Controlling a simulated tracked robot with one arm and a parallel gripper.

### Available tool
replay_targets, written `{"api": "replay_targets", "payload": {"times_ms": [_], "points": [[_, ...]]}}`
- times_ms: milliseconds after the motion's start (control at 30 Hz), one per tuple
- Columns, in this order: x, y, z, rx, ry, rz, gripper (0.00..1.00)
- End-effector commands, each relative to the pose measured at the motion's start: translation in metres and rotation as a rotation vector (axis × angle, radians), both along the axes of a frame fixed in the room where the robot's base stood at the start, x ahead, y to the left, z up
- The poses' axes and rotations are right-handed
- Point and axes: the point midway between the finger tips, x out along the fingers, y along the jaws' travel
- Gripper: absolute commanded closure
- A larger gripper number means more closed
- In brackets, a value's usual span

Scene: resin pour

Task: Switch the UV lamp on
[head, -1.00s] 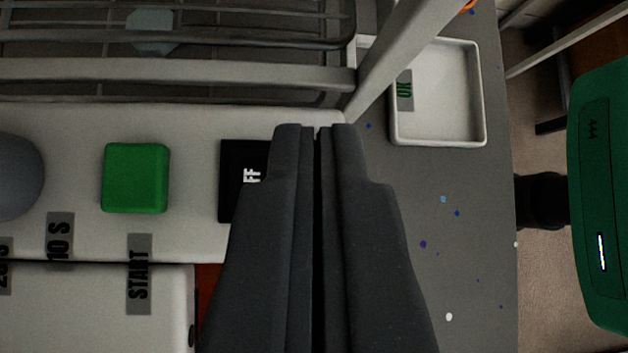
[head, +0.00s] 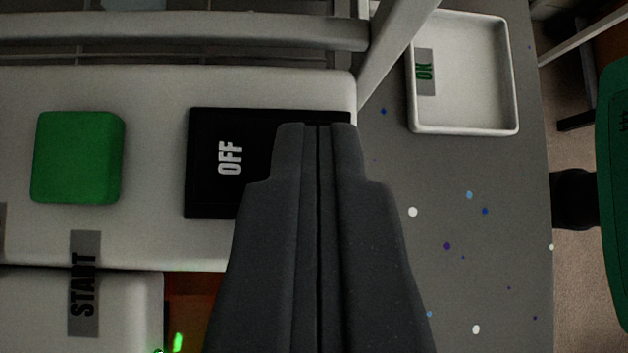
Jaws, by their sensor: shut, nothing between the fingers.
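The UV lamp is a white housing (head: 155,88) with a barred rack above its front panel. A black switch plate (head: 205,190) with a white "OFF" mark sits at the panel's right end. A green square button (head: 77,157) is to its left, with a "START" label (head: 84,284) below it. My gripper (head: 318,126) is shut and empty. Its fingertips overlap the right part of the black plate in the picture and hide that part. I cannot tell whether they touch it.
A white tray (head: 465,125) labelled "OK" stands at the upper right on the grey speckled table (head: 450,285). A green object (head: 615,200) is at the right edge.

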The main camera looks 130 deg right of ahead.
Motion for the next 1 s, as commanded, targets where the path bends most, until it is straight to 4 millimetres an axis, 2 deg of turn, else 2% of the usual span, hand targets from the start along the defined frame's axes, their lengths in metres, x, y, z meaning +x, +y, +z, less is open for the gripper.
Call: {"api": "replay_targets", "payload": {"times_ms": [267, 700, 1000], "points": [[0.001, 0.0, -0.001, 0.003, 0.004, -0.001, 1.0], [0.015, -0.001, 0.003, 0.002, 0.003, -0.002, 1.0], [0.015, -0.001, 0.004, 0.001, 0.003, -0.002, 1.0]]}}
